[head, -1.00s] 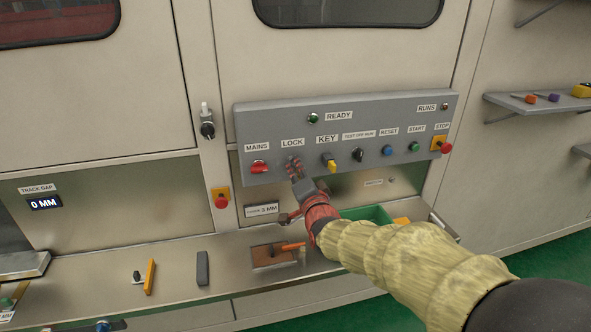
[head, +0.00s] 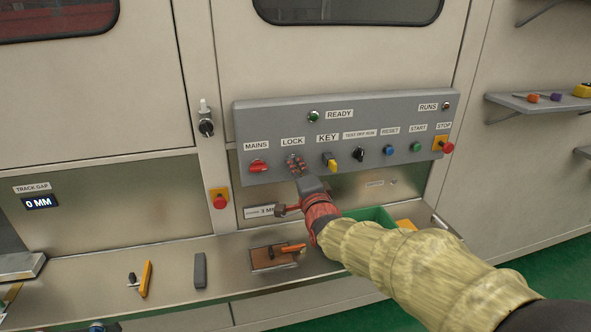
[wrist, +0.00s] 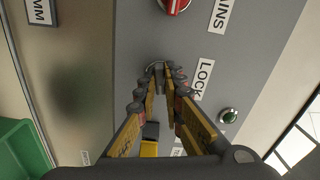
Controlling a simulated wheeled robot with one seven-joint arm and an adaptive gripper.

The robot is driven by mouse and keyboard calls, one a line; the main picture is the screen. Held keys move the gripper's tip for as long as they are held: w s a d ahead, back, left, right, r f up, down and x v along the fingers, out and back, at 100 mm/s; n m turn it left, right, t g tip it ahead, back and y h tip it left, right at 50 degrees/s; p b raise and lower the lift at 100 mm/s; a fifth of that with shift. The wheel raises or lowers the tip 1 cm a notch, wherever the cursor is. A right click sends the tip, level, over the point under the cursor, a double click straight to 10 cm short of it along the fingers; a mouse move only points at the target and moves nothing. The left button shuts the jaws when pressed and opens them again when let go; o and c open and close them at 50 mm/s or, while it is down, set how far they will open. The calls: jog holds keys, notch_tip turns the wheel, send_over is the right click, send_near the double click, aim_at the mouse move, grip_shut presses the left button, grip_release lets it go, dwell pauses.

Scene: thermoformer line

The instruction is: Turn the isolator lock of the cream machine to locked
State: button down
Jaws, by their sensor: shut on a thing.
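The cream machine has a grey control panel (head: 245,115) with a row of labelled controls. My gripper (head: 295,162) reaches up from the lower right to the spot under the LOCK label (head: 292,141). In the wrist view, my gripper (wrist: 160,76) has its fingertips closed around the small isolator lock (wrist: 154,66). The fingers cover most of the lock, so its turned position cannot be read. My gripper points at the panel face.
The red MAINS knob (head: 258,167) is just left of the lock, and the yellow KEY switch (head: 331,164) just right. A metal ledge (head: 225,260) with loose tools runs below. A green bin (head: 372,214) sits under my forearm.

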jog(key=shift+m, duration=0.6)
jog(key=shift+m, duration=0.3)
jog(key=c, duration=1.8)
grip_release()
jog(key=shift+c, duration=0.2)
jog(key=shift+s, duration=0.1)
